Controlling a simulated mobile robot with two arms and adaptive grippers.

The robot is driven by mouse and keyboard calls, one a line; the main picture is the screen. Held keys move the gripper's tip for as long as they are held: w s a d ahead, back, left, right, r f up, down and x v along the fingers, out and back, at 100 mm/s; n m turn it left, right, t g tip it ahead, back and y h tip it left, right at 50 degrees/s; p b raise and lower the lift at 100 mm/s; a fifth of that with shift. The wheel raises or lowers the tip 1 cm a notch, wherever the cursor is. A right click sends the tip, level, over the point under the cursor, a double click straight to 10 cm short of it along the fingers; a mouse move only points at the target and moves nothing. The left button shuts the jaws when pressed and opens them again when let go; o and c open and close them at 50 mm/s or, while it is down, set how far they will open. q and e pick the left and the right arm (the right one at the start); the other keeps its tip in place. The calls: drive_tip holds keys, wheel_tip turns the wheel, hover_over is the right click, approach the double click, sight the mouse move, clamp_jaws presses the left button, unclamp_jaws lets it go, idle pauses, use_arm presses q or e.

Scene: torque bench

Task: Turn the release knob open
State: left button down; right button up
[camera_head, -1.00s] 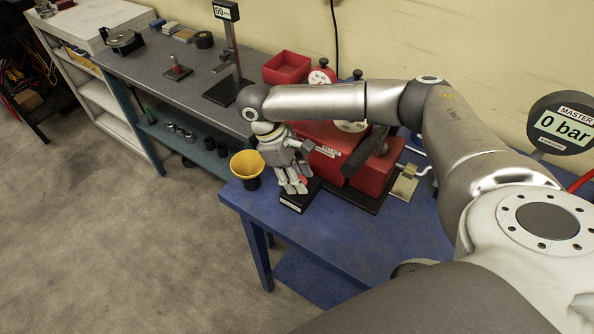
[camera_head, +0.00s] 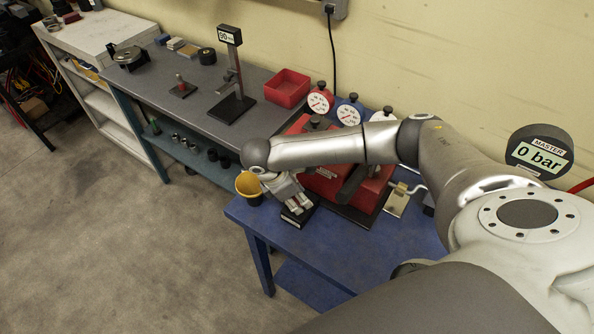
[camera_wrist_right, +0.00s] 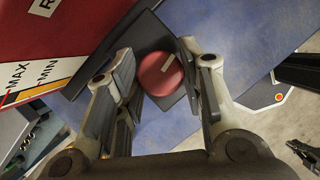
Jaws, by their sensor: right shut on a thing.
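The release knob (camera_wrist_right: 160,74) is a round red cap with a pale line across it, on a black block in the right wrist view. In the head view the black block (camera_head: 293,220) stands near the blue bench's front edge, and the knob is hidden behind the fingers. My right gripper (camera_head: 299,207) is down at the block in the head view. In the wrist view its two fingers (camera_wrist_right: 163,97) stand on either side of the knob, shut on it. My left gripper is not in view.
A red machine (camera_head: 324,186) is close behind. Dial gauges (camera_head: 349,114) and a red bin (camera_head: 287,87) are at the back. The master gauge (camera_head: 540,152) reads 0 bar. The front of the blue bench (camera_head: 300,257) is clear.

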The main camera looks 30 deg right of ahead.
drive_tip(key=n+t, duration=0.2)
drive_tip(key=n, duration=0.3)
drive_tip(key=shift+s+n+p, duration=0.1)
drive_tip(key=shift+n+p, duration=0.2)
drive_tip(key=shift+p, duration=0.05)
drive_tip(key=n+t, duration=0.1)
drive_tip(key=n, duration=0.1)
drive_tip(key=n+y, duration=0.1)
drive_tip(key=n, duration=0.1)
drive_tip(key=shift+s+n+t, duration=0.1)
drive_tip(key=shift+n+t, duration=0.3)
drive_tip(key=o, duration=1)
drive_tip(key=v, duration=1.2)
drive_tip(key=shift+d, duration=0.25)
drive_tip(key=shift+s, duration=0.1)
